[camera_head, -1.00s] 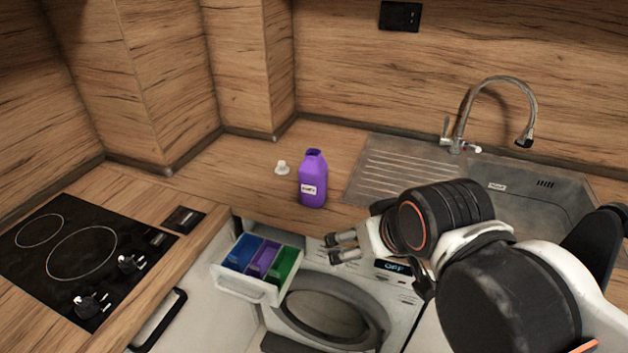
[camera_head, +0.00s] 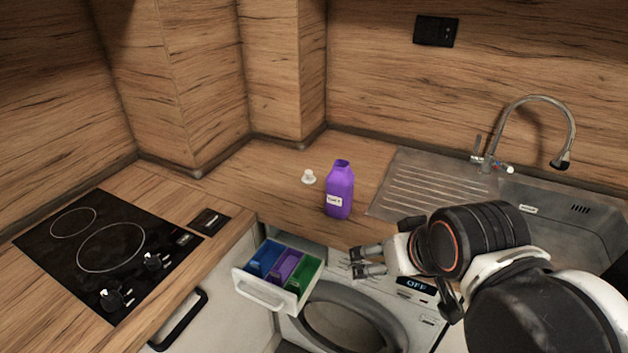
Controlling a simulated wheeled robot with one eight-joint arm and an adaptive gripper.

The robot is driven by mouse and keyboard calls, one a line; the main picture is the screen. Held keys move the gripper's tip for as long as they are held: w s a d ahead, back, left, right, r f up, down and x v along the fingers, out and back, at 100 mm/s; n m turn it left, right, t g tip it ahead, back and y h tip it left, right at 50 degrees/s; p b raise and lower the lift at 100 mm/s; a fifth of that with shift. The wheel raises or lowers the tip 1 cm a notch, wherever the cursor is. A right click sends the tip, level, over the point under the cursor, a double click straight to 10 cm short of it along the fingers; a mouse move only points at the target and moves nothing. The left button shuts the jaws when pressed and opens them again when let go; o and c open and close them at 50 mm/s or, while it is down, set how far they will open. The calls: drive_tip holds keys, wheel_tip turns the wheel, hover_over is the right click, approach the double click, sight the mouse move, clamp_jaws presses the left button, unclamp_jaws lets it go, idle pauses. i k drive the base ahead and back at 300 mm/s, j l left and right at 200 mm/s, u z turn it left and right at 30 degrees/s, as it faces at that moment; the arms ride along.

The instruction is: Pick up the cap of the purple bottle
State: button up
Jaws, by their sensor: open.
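The purple bottle (camera_head: 339,187) stands upright on the wooden counter, its top open, with a white label on its front. A small white cap (camera_head: 309,176) lies on the counter just left of the bottle, apart from it. My gripper (camera_head: 354,262) is open and empty in front of the counter edge, above the washing machine. It is lower in the picture than the bottle and cap, touching neither, with its fingers pointing left.
An open detergent drawer (camera_head: 262,294) with blue, purple and green compartments juts from the washing machine (camera_head: 345,318), left of my gripper. A black hob (camera_head: 105,250) is at left. A metal sink (camera_head: 470,200) with a tap (camera_head: 530,100) is at right. Wooden walls close the corner.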

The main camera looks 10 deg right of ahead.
sight(309, 179)
drive_tip(key=i+j+z, duration=0.15)
drive_tip(key=i+j, duration=0.15)
drive_tip(key=i+j+z, duration=0.15)
drive_tip(key=j, duration=0.3)
drive_tip(key=i+j+z, duration=0.15)
drive_tip(key=i+j, duration=0.2)
drive_tip(key=j, duration=0.1)
